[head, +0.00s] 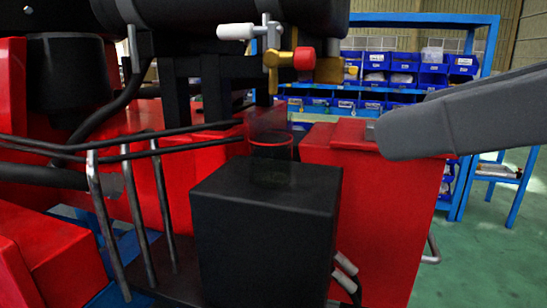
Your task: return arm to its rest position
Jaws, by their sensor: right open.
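My right arm (465,115) comes in from the right edge as a thick grey link and stretches left across the view. Its end is over the right part of the red machine body (372,215), near its top. My left arm and left gripper are not in view.
A black box (265,235) stands in front of the red body. Brass valve fittings with a red knob (303,58) hang above. Black hoses and bent metal rods (104,215) are at left. A blue rack with bins (405,68) stands behind. Green floor (485,260) is clear at right.

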